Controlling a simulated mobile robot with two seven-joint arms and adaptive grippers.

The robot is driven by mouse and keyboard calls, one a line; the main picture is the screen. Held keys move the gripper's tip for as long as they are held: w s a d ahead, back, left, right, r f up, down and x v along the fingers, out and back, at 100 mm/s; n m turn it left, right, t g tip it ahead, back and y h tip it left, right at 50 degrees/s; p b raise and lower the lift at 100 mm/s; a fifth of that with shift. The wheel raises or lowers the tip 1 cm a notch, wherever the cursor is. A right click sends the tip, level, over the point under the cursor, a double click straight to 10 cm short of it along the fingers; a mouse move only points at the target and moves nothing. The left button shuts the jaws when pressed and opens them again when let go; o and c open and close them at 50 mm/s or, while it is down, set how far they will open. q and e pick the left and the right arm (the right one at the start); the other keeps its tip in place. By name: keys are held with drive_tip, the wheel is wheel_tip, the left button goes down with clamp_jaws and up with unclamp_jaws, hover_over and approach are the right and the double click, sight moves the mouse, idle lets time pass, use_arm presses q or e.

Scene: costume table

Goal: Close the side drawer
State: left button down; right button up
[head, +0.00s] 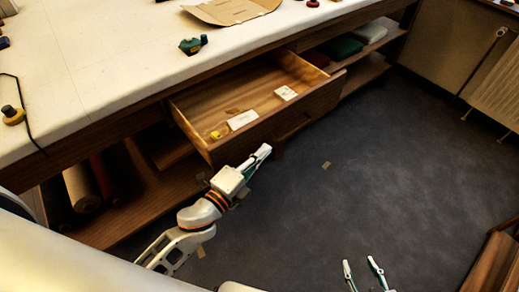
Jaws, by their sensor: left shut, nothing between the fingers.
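The wooden side drawer (272,127) stands pulled out from under the white-topped table (105,75), its inside visible. It holds pale cards or papers (243,119) and a small yellow item (217,134). My right gripper (362,266) is open and empty, low in the view over the dark floor, well away from the drawer.
Shelves under the table hold rolled material (82,188) at left and folded cloth (342,47) at right. A green object (192,46) and a cardboard piece (232,9) lie on top. Dark floor (400,160) in front of the drawer is open. A radiator (497,90) stands at right.

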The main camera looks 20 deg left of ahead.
sight(217, 116)
use_arm(q)
drive_tip(key=shift+w+a, duration=0.35)
drive_tip(key=shift+a, duration=0.1)
drive_tip(key=w+a, duration=0.1)
drive_tip(key=a, duration=0.1)
drive_tip(key=w+a, duration=0.2)
drive_tip(key=w+a+p, duration=0.1)
drive_tip(key=w+a, duration=0.1)
drive_tip(key=a, duration=0.1)
drive_tip(key=shift+r, duration=0.15)
drive_tip(key=w+a, duration=0.2)
drive_tip(key=a, duration=0.1)
drive_tip(key=w+a+b, duration=0.1)
drive_tip(key=w+a, duration=0.2)
drive_tip(key=a, duration=0.1)
drive_tip(key=w+a, duration=0.3)
drive_tip(key=a, duration=0.1)
drive_tip(key=shift+f, duration=0.2)
drive_tip(key=shift+w+a, duration=0.3)
drive_tip(key=shift+a, duration=0.05)
drive_tip(key=shift+w+a, duration=0.1)
